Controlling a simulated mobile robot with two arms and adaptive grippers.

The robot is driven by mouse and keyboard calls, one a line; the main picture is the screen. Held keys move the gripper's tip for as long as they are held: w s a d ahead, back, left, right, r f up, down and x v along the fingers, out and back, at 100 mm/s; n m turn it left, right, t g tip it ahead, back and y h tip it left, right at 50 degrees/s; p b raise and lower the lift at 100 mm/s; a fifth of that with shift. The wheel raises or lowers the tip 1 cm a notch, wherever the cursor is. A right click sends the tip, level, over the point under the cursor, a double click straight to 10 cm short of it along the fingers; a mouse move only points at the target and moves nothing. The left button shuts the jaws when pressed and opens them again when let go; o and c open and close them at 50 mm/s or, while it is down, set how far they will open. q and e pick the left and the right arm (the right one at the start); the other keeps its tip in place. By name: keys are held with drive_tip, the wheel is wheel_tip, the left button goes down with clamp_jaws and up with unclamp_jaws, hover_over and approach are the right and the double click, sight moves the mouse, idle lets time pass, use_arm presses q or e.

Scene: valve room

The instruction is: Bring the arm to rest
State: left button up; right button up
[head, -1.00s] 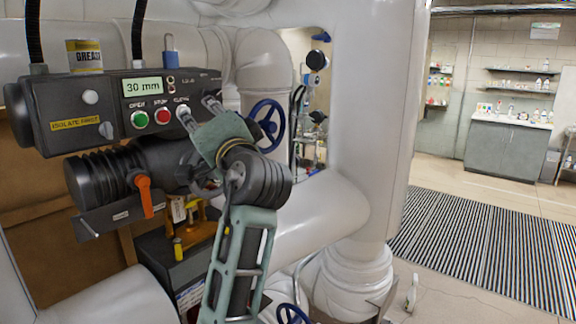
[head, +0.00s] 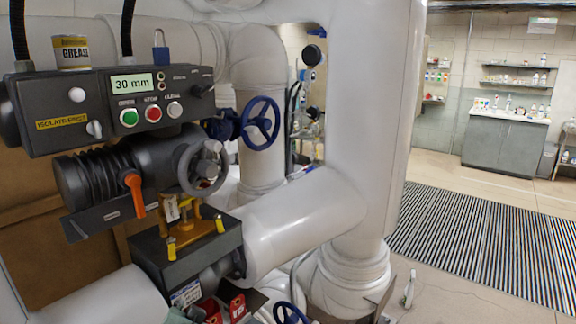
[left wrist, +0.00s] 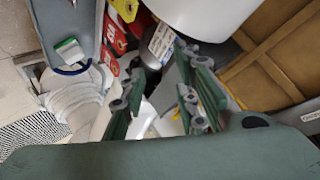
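My left gripper (left wrist: 160,70) shows in the left wrist view with its two green fingers apart and nothing between them. In the head view only a small green piece, probably of my left arm, shows at the bottom edge; the gripper itself is out of that view. My right gripper is in neither view. The dark control box (head: 120,105) at the left has a display (head: 131,84) reading 30 mm, and green, red and white buttons (head: 153,114). No gripper is near it.
Below the box are an orange lever (head: 134,190), a grey handwheel (head: 204,168) and a yellow valve bracket (head: 190,232). A blue handwheel (head: 261,123) stands behind. Large white pipes (head: 305,215) fill the middle. Red tags (head: 222,304) lie low in front. Floor at right is open, with a striped mat (head: 480,240).

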use_arm(q)
drive_tip(key=s+d+f+n+g+h, duration=0.15)
drive_tip(key=s+f, duration=0.35)
drive_tip(key=s, duration=0.5)
drive_tip(key=s+f+g+h, duration=0.1)
drive_tip(key=s+f+g, duration=0.3)
drive_tip(key=s, duration=0.6)
drive_tip(key=s+d+f+g+h, duration=0.1)
drive_tip(key=s+f+h, duration=0.1)
drive_tip(key=s+f, duration=0.65)
wheel_tip(320, 180, down, 25)
drive_tip(key=s+g+b, duration=0.2)
drive_tip(key=s, duration=0.1)
drive_tip(key=s+a+f, duration=0.3)
drive_tip(key=s+f, duration=1.3)
drive_tip(key=f, duration=0.2)
drive_tip(key=shift+s+g+b, duration=0.35)
drive_tip(key=shift+s, duration=0.05)
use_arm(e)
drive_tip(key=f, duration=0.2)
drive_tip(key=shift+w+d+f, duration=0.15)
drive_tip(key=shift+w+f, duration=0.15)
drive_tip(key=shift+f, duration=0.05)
use_arm(q)
drive_tip(key=shift+f, duration=0.1)
